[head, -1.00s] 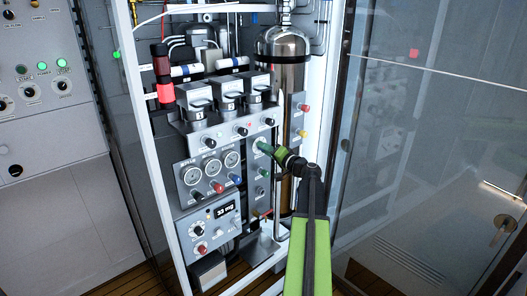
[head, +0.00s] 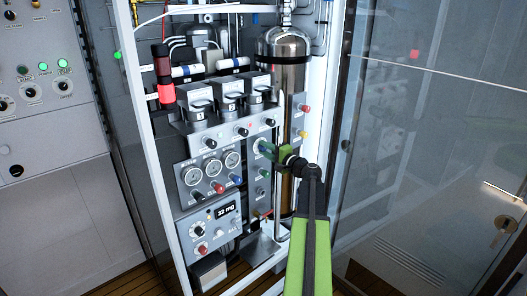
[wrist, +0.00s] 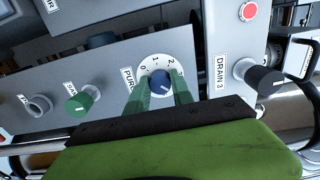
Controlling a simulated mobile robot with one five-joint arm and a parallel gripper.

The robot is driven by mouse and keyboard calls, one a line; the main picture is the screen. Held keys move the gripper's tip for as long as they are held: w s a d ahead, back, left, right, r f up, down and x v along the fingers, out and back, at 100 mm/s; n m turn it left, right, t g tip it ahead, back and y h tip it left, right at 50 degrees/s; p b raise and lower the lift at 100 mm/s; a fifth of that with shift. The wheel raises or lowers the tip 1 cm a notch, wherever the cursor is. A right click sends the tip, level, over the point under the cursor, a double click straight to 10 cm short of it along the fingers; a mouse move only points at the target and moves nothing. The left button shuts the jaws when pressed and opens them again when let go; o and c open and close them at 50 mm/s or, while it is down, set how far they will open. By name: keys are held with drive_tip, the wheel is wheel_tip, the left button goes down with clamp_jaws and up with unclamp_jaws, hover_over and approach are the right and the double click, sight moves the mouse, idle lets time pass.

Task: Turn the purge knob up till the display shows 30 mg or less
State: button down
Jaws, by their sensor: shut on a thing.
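The purge knob (wrist: 160,83) is blue with a white pointer line, on a white round dial marked 0, 1, 2 and on, beside a label reading "PUR…", partly hidden. My gripper (wrist: 160,92) has its green fingers on both sides of the knob and is shut on it. The pointer slants up to the right, toward the higher numbers. In the head view my gripper (head: 268,150) reaches the right part of the panel and hides the knob. The display (head: 224,211) at the lower left of the panel seems to read 33 mg; the digits are small.
A green knob (wrist: 82,101) sits left of the purge knob, and a black knob (wrist: 264,80) by the "DRAIN 3" label sits to its right. Round gauges (head: 211,168) are on the panel's left. A steel cylinder (head: 284,62) stands above, behind my gripper.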

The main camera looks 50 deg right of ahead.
drive_tip(key=shift+d+r, duration=0.1)
drive_tip(key=c, duration=1.1)
unclamp_jaws()
drive_tip(key=s+a, duration=0.1)
drive_tip(key=s, duration=1.6)
drive_tip(key=shift+s+a, duration=0.15)
drive_tip(key=shift+a, duration=0.05)
drive_tip(key=shift+s, duration=0.1)
